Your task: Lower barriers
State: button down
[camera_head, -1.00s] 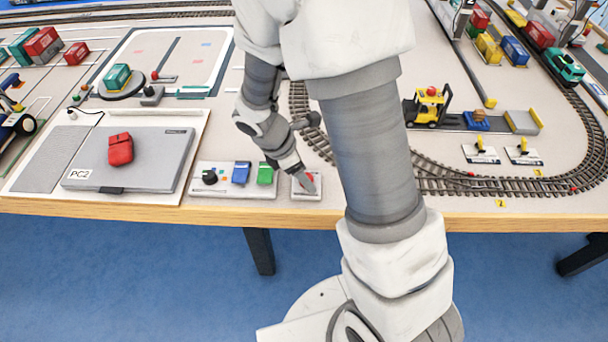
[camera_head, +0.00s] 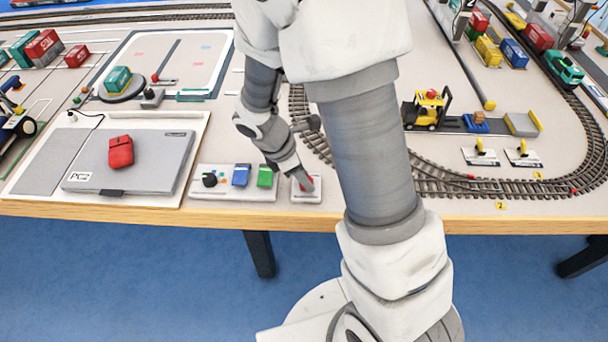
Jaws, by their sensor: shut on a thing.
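A small white control box (camera_head: 306,197) with a red lever or switch (camera_head: 312,184) sits near the table's front edge. My gripper (camera_head: 303,182) reaches down to this box from above left and is shut on the red lever. Its fingers cover part of the lever, so the lever's exact position is hard to tell.
Curved track (camera_head: 470,187) and a yellow forklift (camera_head: 428,108) are at right.

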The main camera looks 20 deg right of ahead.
jog(key=shift+r, duration=0.1)
jog(key=m+p, duration=0.1)
jog(key=m, duration=0.1)
jog(key=m+g+p, duration=0.1)
jog(key=m, duration=0.1)
jog(key=shift+w+g, duration=0.15)
jog(key=shift+g, duration=0.15)
jog(key=m+g+y+p, duration=0.1)
jog(key=m, duration=0.3)
jog(key=shift+w+p, duration=0.1)
jog(key=shift+p, duration=0.25)
jog(key=m, duration=0.2)
jog(key=m+g+y+p, duration=0.1)
jog(key=m, duration=0.2)
jog(key=shift+w+d+y, duration=0.1)
jog(key=shift+d+y, duration=0.05)
jog(key=shift+y, duration=0.15)
jog(key=m+g+y, duration=0.1)
jog(key=m, duration=0.3)
jog(key=shift+d+p, duration=0.1)
jog(key=shift+p, duration=0.25)
jog(key=shift+m+y, duration=0.3)
jog(key=shift+m, duration=0.1)
jog(key=shift+c, duration=2.3)
grip_release()
